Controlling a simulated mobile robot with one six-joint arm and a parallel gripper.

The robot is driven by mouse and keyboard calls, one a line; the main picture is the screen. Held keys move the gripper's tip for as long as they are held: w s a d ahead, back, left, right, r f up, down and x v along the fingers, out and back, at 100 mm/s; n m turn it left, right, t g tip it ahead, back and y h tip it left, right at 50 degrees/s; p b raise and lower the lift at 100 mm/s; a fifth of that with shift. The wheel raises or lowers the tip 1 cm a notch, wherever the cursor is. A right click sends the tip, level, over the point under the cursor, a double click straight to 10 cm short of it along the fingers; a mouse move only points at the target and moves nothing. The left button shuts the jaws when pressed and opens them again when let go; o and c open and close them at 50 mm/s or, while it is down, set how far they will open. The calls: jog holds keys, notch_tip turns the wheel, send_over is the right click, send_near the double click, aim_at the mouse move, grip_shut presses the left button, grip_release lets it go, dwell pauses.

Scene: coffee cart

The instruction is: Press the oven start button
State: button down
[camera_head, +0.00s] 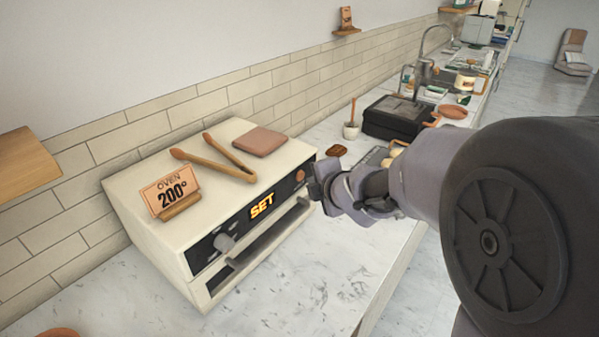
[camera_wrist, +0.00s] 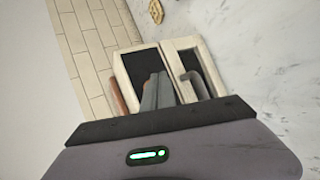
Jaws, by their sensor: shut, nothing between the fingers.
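The cream oven (camera_head: 150,245) stands on the marble counter against the tiled wall. Its black front panel carries a grey knob (camera_head: 225,243), a lit display (camera_head: 262,206) reading "SET", and a small round copper button (camera_head: 300,175) at the right end. My gripper (camera_head: 314,184) is shut and empty, with its tips close in front of the panel's right end, beside the button. Whether they touch it, I cannot tell. In the wrist view, my gripper (camera_wrist: 156,88) points at the oven panel (camera_wrist: 136,65), and a brownish bit beside the fingers may be the button.
Wooden tongs (camera_head: 225,158), a brown cloth (camera_head: 260,141) and a sign (camera_head: 170,192) reading "OVEN 200°" lie or stand on the oven. The oven door handle (camera_wrist: 196,84) juts out beside my fingers. A black machine (camera_head: 397,117) stands farther back. The counter in front is clear.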

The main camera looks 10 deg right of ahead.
jog(key=shift+a, duration=0.1)
jog(key=shift+w+a, duration=0.25)
jog(key=shift+w, duration=0.05)
jog(key=shift+w+a+b, duration=0.25)
jog(key=shift+w+b, duration=0.05)
jog(key=shift+b, duration=0.05)
dwell(0.5)
dwell(0.3)
jog(key=shift+s+d, duration=0.55)
jog(key=shift+s, duration=0.05)
jog(key=shift+s+d+p, duration=0.85)
jog(key=shift+s+d, duration=0.9)
jog(key=shift+d, duration=0.05)
